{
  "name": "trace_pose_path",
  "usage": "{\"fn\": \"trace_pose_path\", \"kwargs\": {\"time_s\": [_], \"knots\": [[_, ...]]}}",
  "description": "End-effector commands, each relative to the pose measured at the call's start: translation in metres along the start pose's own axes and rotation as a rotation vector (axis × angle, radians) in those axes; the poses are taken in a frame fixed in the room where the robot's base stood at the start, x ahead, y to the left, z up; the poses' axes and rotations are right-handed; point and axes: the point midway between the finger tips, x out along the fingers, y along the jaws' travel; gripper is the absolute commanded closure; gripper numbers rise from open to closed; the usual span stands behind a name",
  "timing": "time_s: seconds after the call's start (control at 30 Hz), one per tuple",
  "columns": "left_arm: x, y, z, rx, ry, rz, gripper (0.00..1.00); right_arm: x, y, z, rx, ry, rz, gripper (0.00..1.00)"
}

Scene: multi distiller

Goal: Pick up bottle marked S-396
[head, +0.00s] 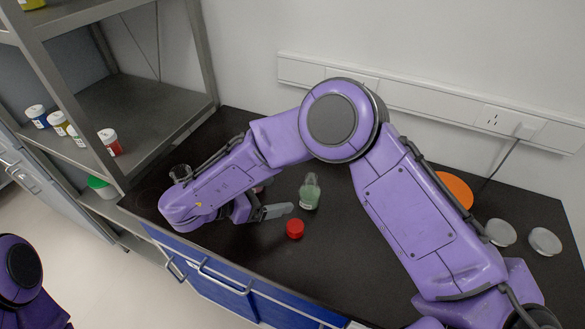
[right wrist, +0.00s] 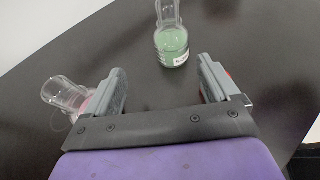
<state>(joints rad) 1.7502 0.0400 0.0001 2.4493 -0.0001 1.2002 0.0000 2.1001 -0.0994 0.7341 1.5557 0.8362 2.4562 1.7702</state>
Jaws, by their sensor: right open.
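A small clear bottle with green contents (head: 309,195) stands upright on the dark bench in the head view. In the right wrist view, the green bottle (right wrist: 171,45) stands ahead of my right gripper (right wrist: 162,70), between the lines of its two fingers and beyond their tips. A pale label shows low on it, but its writing is too small to read. My right gripper is open and empty, low over the bench. In the head view my forearm partly hides it. My left gripper is out of view; only a purple part of my left arm shows at lower left.
A clear vessel with pink contents (right wrist: 68,98) is beside the left finger. A red cap (head: 295,228) lies near the bench front. An orange round object (head: 455,189) and grey lids (head: 544,241) are at right. A metal shelf (head: 135,105) with jars borders the bench at left.

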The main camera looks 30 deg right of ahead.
Motion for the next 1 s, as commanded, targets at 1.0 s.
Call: {"fn": "trace_pose_path", "kwargs": {"time_s": [1.0], "knots": [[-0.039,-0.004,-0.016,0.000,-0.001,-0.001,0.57,0.106,0.003,-0.014,-0.009,0.000,-0.001,0.44]]}}
